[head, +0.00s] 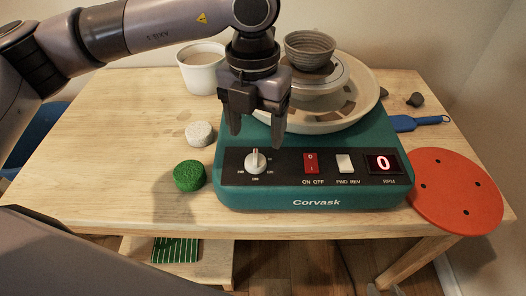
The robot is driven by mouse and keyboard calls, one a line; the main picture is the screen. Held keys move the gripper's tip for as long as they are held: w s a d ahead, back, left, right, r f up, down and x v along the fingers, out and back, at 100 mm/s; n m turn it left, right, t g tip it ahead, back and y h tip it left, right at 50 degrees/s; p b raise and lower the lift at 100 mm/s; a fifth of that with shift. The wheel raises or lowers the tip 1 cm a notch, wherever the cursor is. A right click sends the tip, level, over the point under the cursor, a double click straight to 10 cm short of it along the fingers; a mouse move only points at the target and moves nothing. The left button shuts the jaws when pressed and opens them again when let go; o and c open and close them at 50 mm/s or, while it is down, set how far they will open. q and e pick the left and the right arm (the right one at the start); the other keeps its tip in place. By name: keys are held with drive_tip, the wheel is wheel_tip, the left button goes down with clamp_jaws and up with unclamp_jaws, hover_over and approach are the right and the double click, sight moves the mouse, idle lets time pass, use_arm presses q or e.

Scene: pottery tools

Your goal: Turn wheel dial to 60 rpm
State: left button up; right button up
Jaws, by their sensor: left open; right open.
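The teal pottery wheel (315,204) sits on the wooden table with its control panel facing me. Its white dial (256,163) is at the panel's left, with small numbers around it. The red display (383,163) reads 0. The red on/off switch (311,163) and white FWD/REV switch (345,164) are between them. My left gripper (257,136) is open and empty, pointing down just above and behind the dial, apart from it as far as I can tell. It hides part of the wheel's top left. My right gripper is not in view.
A grey bowl (309,47) sits on the wheel head inside the splash pan (371,92). A white bucket (201,72), a pale sponge (199,133) and a green sponge (188,176) are left of the wheel. A red round bat (455,192) overhangs the table's right edge.

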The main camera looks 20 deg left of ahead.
sight(255, 156)
use_arm(q)
drive_tip(key=shift+w+a+f, duration=0.1)
drive_tip(key=shift+a+f, duration=0.05)
drive_tip(key=shift+f, duration=0.05)
wheel_tip(255, 156, down, 7)
drive_tip(key=shift+r, duration=0.2)
drive_tip(key=c, duration=1.1)
